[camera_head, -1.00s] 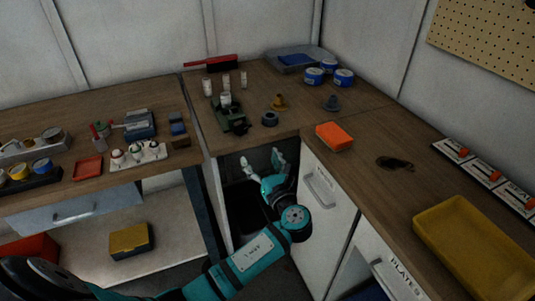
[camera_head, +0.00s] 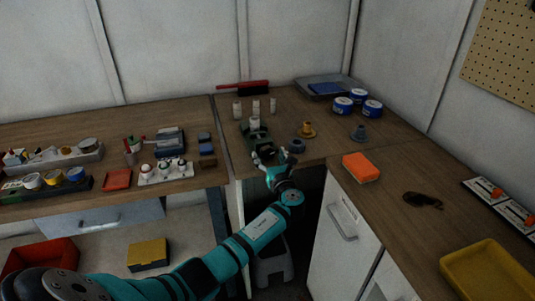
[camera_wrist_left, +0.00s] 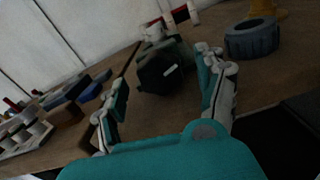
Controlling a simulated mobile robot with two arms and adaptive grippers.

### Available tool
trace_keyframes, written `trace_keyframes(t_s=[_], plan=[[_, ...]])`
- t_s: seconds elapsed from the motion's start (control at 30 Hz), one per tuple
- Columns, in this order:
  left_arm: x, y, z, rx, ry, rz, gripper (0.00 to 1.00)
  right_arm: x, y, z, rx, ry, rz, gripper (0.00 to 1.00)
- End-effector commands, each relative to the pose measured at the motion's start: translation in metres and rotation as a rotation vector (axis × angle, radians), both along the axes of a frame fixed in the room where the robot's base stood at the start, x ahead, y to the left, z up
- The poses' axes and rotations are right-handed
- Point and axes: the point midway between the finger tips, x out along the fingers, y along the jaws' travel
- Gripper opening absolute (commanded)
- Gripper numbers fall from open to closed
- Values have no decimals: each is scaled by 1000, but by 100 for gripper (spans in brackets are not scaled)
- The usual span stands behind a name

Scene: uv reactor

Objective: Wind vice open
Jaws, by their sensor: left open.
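The green vice (camera_head: 254,134) stands on the wooden bench near the front edge of the corner section. In the left wrist view the vice (camera_wrist_left: 163,52) is dark, with its near end facing me and a short pale bar (camera_wrist_left: 171,70) on that end, which looks like its handle. My left gripper (camera_head: 269,157) is open and empty at the bench edge, just in front of the vice. In the left wrist view its two fingers stand wide apart on either side of the vice's near end, not visibly touching it. My right gripper is not in view.
A dark ring (camera_head: 297,146) lies right of the vice, close to my gripper. White cylinders (camera_head: 255,108) stand behind and around the vice. An orange funnel-like piece (camera_head: 306,130) stands to the right. A white tool rack (camera_head: 166,172) sits on the left bench.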

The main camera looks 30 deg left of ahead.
Motion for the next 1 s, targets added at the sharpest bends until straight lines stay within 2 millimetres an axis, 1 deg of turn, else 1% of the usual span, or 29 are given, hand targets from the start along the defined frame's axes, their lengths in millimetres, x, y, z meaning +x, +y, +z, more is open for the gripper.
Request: trace_keyframes(t_s=[0.1, 0.2, 0.5, 0.57, 0.93, 1.0], plan=[[9, 10, 0, 2, 0, 1, 72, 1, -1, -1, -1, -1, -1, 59], [13, 15, 0, 0, 0, -1, 72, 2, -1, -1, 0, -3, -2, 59], [14, 16, 0, 0, 0, -1, 72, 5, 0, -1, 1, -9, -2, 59], [14, 16, 0, 0, 0, -1, 66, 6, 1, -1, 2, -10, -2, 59], [14, 16, 0, 0, 0, -1, 18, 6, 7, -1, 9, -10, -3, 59], [14, 16, 0, -1, -1, -1, 16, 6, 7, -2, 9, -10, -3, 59]])
